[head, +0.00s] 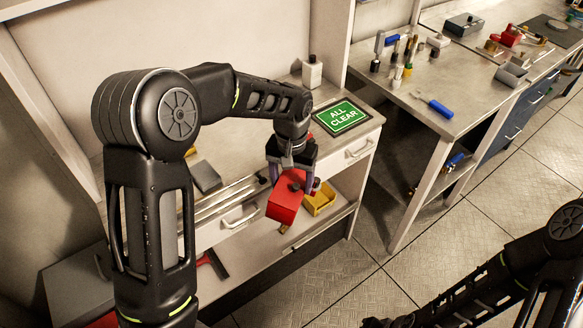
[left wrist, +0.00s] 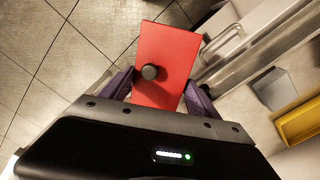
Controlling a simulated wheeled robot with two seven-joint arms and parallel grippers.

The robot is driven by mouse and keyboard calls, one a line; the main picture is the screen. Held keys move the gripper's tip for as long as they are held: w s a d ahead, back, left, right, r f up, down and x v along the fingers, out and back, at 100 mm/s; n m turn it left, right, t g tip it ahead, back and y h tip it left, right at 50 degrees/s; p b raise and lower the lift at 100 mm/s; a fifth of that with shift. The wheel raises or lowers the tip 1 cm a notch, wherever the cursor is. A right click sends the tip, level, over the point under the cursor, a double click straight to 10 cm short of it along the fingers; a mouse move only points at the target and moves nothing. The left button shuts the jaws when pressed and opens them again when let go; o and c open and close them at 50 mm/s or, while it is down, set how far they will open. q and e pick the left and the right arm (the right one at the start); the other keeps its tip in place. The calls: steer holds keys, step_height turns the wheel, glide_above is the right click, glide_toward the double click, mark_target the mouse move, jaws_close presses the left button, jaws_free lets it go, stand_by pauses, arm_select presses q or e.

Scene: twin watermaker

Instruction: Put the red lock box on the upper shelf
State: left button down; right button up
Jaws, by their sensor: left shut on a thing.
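The red lock box (head: 286,203) is a red block with a dark round knob. My left gripper (head: 291,165) is shut on it and holds it tilted in front of the white bench's front edge. In the left wrist view the box (left wrist: 165,60) sits between the two purple fingers of my left gripper (left wrist: 162,92). The bench has an upper surface (head: 240,150) and a lower shelf (head: 285,238). My right arm shows at the lower right of the head view; its fingertips are not clearly visible.
Metal rods (head: 225,197) lie left of the gripper. A second workbench (head: 430,85) with tools stands right.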

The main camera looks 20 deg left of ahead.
mark_target(287, 223)
arm_select(q)
steer(key=s+f, duration=0.1)
steer(key=f, duration=0.2)
steer(key=s+f, duration=0.1)
steer(key=f, duration=0.2)
steer(key=s+f, duration=0.1)
steer(key=f, duration=0.2)
steer(key=shift+s+f, duration=0.2)
steer(key=shift+s, duration=0.2)
step_height(287, 223, down, 5)
steer(key=b, duration=0.4)
